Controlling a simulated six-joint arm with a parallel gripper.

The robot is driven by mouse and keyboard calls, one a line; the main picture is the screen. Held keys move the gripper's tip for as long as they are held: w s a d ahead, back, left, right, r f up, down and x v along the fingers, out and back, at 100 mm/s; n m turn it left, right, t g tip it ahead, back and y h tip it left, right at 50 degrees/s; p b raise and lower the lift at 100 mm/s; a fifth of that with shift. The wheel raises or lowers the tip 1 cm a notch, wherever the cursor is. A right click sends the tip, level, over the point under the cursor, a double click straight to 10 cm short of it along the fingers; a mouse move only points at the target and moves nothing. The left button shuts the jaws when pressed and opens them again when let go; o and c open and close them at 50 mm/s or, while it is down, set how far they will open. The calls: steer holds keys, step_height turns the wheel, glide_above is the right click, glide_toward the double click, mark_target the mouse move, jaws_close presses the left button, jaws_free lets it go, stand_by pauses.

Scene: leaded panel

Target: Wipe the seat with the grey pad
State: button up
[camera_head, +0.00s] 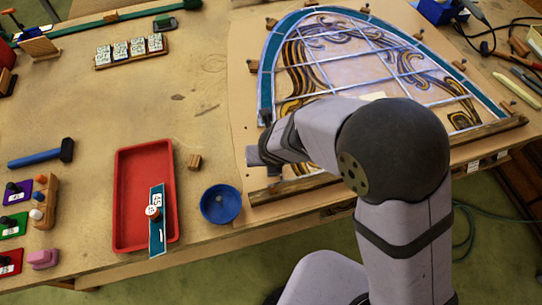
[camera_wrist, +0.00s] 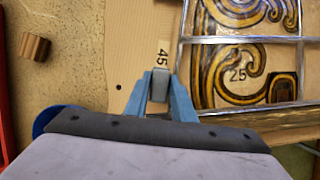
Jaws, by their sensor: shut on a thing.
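My gripper (camera_wrist: 160,92) shows in the wrist view with its two blue fingers shut on the grey pad (camera_wrist: 159,85). The pad is over the bare seat (camera_wrist: 168,25), beside the printed number 45 at the panel's left border. I cannot tell whether the pad touches the board. In the head view my arm hides the pad and most of the seat. The leaded panel (camera_head: 362,62) has a teal border along its left and top. A teal strip marked 45 (camera_head: 157,228), with a knob, lies slanted across the red tray's front end.
The red tray (camera_head: 125,190), wooden block (camera_head: 194,161) and blue bowl (camera_head: 220,216) stand left of the panel. A blue-handled hammer (camera_head: 42,156) and several stamps lie farther left. A wooden rail (camera_head: 490,130) bounds the panel's front.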

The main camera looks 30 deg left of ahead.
steer(key=shift+s+d+f+b, duration=0.15)
steer(key=shift+s+d+b, duration=0.3)
steer(key=shift+s, duration=0.35)
steer(key=shift+d, duration=0.1)
steer(key=shift+f, duration=0.1)
steer(key=shift+p, duration=0.3)
steer(key=shift+w+a+p, duration=0.25)
steer(key=shift+w+p, duration=0.2)
steer(key=shift+p, duration=0.05)
steer(key=shift+w+a+p, duration=0.65)
steer(key=shift+w+p, duration=0.15)
steer(key=shift+w, duration=0.15)
steer(key=w+p, duration=0.1)
steer(key=w+a+p, duration=0.1)
steer(key=p, duration=0.1)
steer(key=shift+a+r, duration=0.2)
steer(key=shift+w+a+f+p, duration=0.15)
steer(key=shift+w+a+p, duration=0.2)
steer(key=shift+w+p, duration=0.15)
